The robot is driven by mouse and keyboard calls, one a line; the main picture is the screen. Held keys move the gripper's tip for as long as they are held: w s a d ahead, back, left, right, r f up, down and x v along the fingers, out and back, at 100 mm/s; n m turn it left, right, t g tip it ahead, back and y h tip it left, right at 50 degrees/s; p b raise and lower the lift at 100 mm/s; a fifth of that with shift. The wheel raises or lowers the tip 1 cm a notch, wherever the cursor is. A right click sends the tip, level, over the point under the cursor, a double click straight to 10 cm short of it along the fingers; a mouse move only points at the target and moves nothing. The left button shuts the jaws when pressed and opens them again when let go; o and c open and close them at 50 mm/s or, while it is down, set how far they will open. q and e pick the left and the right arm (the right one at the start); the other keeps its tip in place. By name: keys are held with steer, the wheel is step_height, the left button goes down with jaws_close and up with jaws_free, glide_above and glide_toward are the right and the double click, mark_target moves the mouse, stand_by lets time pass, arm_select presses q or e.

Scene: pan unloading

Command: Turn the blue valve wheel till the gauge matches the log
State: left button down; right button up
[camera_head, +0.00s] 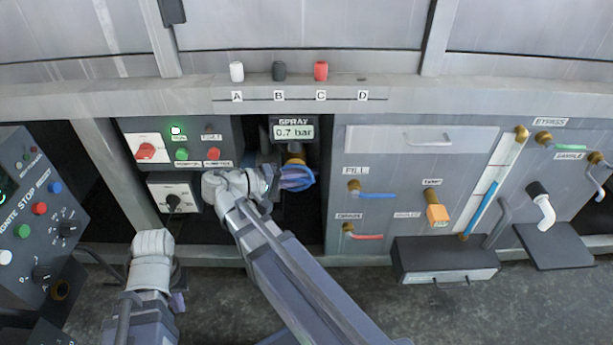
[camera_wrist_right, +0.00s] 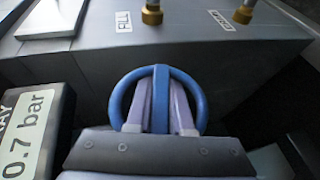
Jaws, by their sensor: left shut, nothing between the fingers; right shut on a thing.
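The blue valve wheel (camera_head: 299,178) sits in a dark recess under the spray gauge, and it also shows in the right wrist view (camera_wrist_right: 117,100). My right gripper (camera_wrist_right: 160,110) is shut on the wheel, with its pale fingers on either side of the blue spoke inside the rim. In the head view my right arm partly covers the recess. The spray gauge (camera_head: 293,132) reads 0.7 bar, also in the right wrist view (camera_wrist_right: 28,135). My left gripper (camera_head: 177,302) is shut and empty at lower left, away from the wheel. I cannot make out a log.
A panel with fill and drain valves (camera_head: 400,150) is right of the recess. A switch box (camera_head: 150,127) with a red knob is left of it. A slanted button console (camera_head: 40,215) stands at far left. A dark box (camera_head: 445,262) juts out below the valves.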

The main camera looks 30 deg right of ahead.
jaws_close()
steer(key=shift+f+h+b, duration=0.2)
steer(key=shift+h+b, duration=0.1)
steer(key=shift+b, duration=0.45)
steer(key=shift+r+h+b, duration=0.25)
steer(key=shift+h+b, duration=0.05)
steer(key=shift+b, duration=0.05)
steer(key=shift+r, duration=0.1)
steer(key=o, duration=0.7)
jaws_free()
